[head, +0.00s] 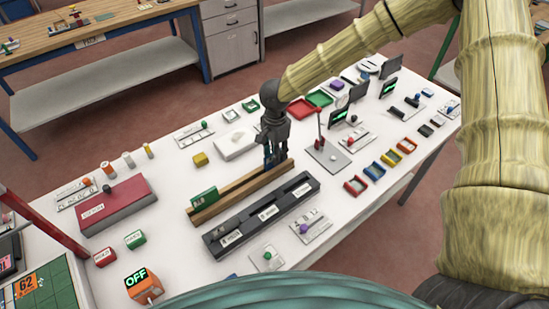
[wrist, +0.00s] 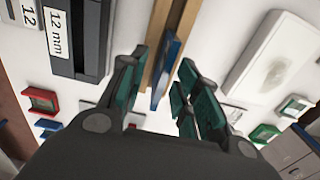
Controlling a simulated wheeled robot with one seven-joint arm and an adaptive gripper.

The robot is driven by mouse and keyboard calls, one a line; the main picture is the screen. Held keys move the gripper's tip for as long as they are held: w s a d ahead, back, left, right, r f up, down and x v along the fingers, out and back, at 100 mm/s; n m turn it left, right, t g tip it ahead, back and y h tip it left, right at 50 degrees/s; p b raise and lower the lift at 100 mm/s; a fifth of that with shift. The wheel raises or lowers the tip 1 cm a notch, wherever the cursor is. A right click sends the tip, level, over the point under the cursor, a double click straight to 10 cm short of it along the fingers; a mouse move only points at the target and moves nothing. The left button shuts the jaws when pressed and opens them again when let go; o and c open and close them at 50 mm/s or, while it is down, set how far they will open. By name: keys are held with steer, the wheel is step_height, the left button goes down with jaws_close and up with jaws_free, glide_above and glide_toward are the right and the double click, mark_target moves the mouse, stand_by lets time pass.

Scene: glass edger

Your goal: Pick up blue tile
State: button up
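The blue tile (wrist: 168,62) stands on edge in the wooden rack (wrist: 183,18), seen in the wrist view. In the head view the tile is mostly hidden by my gripper (head: 272,163), which points down over the right part of the wooden rack (head: 240,188). In the wrist view the tile lies between the two green-padded fingers of my gripper (wrist: 163,85), with a gap visible on each side. My gripper is open. A green tile (head: 204,197) stands at the left end of the same rack.
A black slotted holder (head: 288,199) with white labels lies just in front of the rack. A white pad (head: 236,143) lies behind it. A lever stand (head: 327,157) and small coloured trays (head: 356,186) are to the right. A red box (head: 118,204) is at left.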

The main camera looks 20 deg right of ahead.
steer(key=shift+w+f, duration=0.3)
steer(key=shift+f, duration=0.3)
steer(key=shift+s+r, duration=0.15)
steer(key=shift+s, duration=0.05)
steer(key=shift+c, duration=1.2)
steer(key=shift+w, duration=0.1)
jaws_close()
